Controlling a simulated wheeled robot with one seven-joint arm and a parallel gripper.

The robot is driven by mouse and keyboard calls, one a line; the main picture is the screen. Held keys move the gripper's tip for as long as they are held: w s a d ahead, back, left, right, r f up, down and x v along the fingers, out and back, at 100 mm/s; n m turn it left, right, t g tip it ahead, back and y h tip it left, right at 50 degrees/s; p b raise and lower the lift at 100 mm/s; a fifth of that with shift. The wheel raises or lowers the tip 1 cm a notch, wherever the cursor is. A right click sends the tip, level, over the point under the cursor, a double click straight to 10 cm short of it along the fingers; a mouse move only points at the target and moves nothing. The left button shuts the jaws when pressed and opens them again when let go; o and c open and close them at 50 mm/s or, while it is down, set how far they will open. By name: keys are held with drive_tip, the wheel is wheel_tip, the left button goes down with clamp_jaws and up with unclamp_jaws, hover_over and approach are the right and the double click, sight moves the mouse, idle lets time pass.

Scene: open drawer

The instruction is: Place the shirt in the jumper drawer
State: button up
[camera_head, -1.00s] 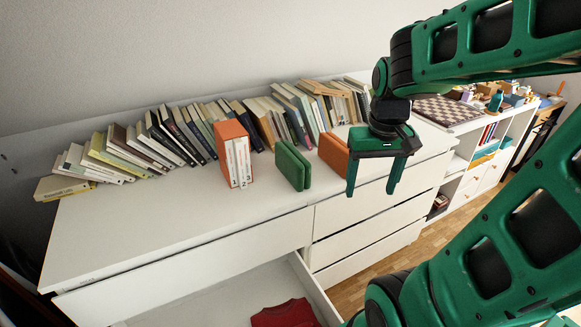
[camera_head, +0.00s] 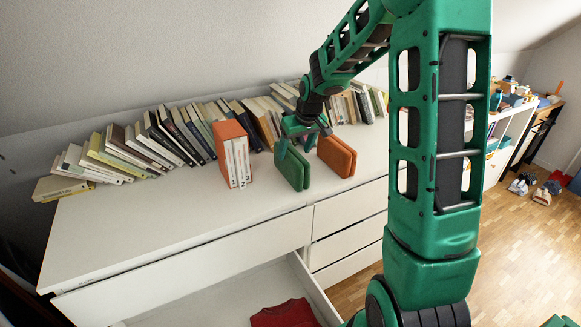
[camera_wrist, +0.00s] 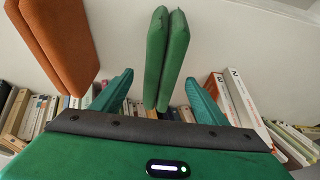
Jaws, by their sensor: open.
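A green folded item (camera_head: 292,170), seemingly a folded shirt, stands upright on the dresser top. A similar orange folded item (camera_head: 337,156) stands to its right. An open drawer (camera_head: 303,285) juts out below the dresser top at the front. A red folded garment (camera_head: 286,314) lies in it, partly cut off by the frame. My gripper (camera_head: 297,146) is just above and behind the green item, open and empty. In the wrist view the green item (camera_wrist: 164,62) shows between and ahead of the two spread fingers, with the orange item (camera_wrist: 62,42) at upper left.
An orange box of books (camera_head: 233,154) stands left of the green item. A row of leaning books (camera_head: 170,140) runs along the wall, close behind my gripper. The left front of the dresser top (camera_head: 150,230) is clear. Closed drawers (camera_head: 350,230) are at the right.

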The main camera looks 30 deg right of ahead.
drive_tip(key=shift+x, duration=3.6)
drive_tip(key=shift+s, duration=0.15)
drive_tip(key=c, duration=1.3)
drive_tip(key=shift+c, duration=0.2)
